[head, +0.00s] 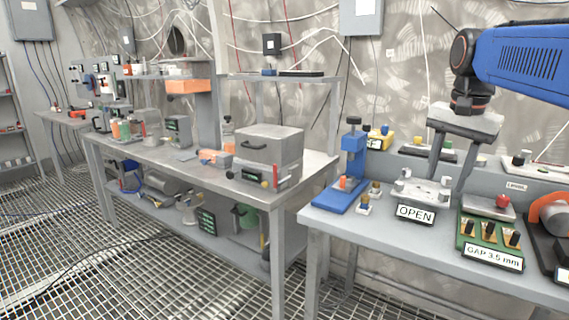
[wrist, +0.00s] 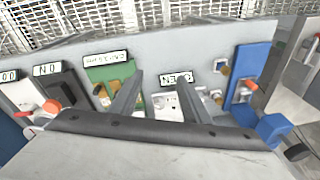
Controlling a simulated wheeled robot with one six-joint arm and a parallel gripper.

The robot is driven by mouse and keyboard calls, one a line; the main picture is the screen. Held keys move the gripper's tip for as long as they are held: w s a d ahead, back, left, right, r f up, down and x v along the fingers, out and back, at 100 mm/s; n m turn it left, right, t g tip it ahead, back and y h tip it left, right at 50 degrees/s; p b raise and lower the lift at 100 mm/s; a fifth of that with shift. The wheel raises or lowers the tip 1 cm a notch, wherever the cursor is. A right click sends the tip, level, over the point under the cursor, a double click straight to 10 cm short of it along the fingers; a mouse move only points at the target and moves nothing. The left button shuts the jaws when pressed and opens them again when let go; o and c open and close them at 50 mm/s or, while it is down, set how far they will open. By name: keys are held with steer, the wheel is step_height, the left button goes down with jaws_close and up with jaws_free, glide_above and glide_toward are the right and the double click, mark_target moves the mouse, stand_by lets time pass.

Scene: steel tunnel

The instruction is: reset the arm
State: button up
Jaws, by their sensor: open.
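My gripper (head: 449,160) hangs from the blue arm (head: 520,62) above the right workbench, fingers pointing down and apart. In the wrist view my gripper (wrist: 160,95) shows two grey fingers spread with nothing between them that they hold. Below and beside it in the head view is a metal fixture (head: 424,188) with an "OPEN" label (head: 415,214). The same label shows upside down in the wrist view (wrist: 175,79). I cannot tell exactly how far the fingertips are above the bench.
A blue press (head: 352,160) stands left of the gripper. A green "GAP 3.5 mm" board (head: 488,240) and an orange-and-black device (head: 550,218) stand to the right. A long bench (head: 190,163) with a grey box (head: 268,150) extends left. The grated floor (head: 120,265) is open.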

steer(key=s+a+f+n+t, duration=0.1)
steer(key=s+a+f+n, duration=0.2)
steer(key=s+f, duration=0.6)
steer(key=s+a+f+n+t, duration=0.2)
steer(key=s+a+f+n, duration=0.2)
steer(key=s+f, duration=0.6)
step_height(320, 180, down, 6)
steer(key=n, duration=0.2)
steer(key=shift+s+a+r+n, duration=0.2)
steer(key=shift+s+n, duration=0.05)
steer(key=shift+n, duration=0.15)
